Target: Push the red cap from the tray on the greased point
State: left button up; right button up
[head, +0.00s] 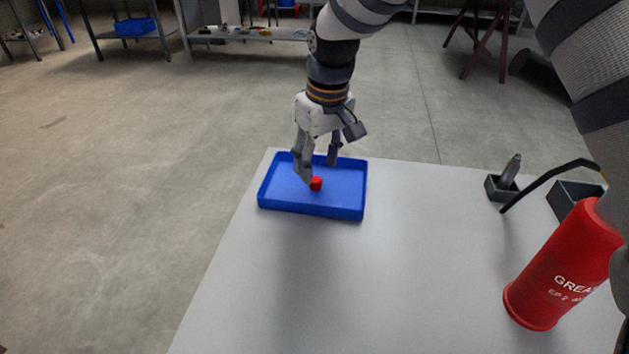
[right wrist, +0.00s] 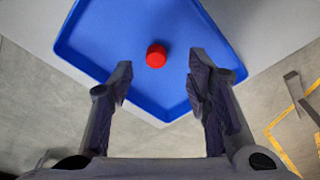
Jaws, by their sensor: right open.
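The red cap (head: 316,184) lies in the blue tray (head: 335,211) on the grey table. In the right wrist view the cap (right wrist: 156,55) shows a little beyond my fingertips, roughly between their lines, and the tray (right wrist: 85,67) fills the upper middle. My right gripper (head: 317,170) reaches down over the tray with its fingers apart. It also shows in the right wrist view (right wrist: 158,72), open and empty, and I see no contact with the cap. My left gripper is not in view. I cannot make out a greased point.
The middle of the table is clear. Shelves (head: 245,36) stand far back.

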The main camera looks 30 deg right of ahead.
aim_at(317, 180)
jog(key=f, duration=0.2)
jog(key=w+f, duration=0.1)
jog(key=f, duration=0.2)
jog(key=shift+d, duration=0.15)
jog(key=shift+w+r, duration=0.1)
jog(key=c, duration=0.8)
jog(key=shift+c, duration=0.2)
